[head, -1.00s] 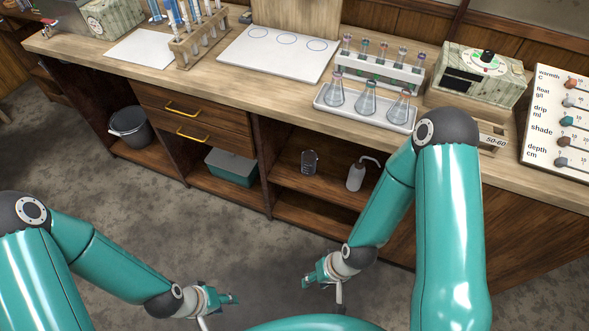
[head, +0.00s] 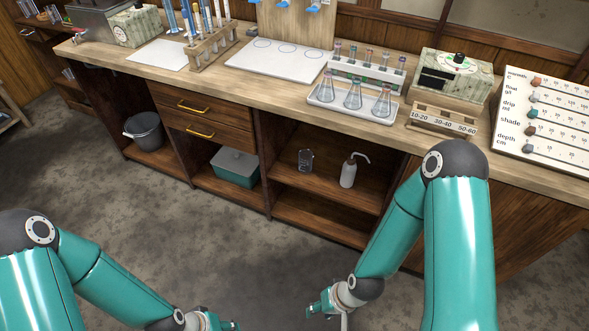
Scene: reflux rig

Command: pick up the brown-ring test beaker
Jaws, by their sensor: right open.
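A small clear glass beaker (head: 305,160) stands upright on the upper open shelf under the bench. It is the only beaker I make out, and a brown ring on it is too small to tell. My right gripper (head: 326,305) is low in front of the cabinet, open and empty, well apart from the beaker. My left gripper (head: 226,325) is at the bottom edge, partly cut off, far from the beaker. I cannot tell whether its jaws are open.
A white wash bottle (head: 348,172) stands right of the beaker on the same shelf. A teal box (head: 235,168) and a grey bucket (head: 146,131) are further left. On the bench, three conical flasks stand in a white tray (head: 333,108). The floor before the shelves is clear.

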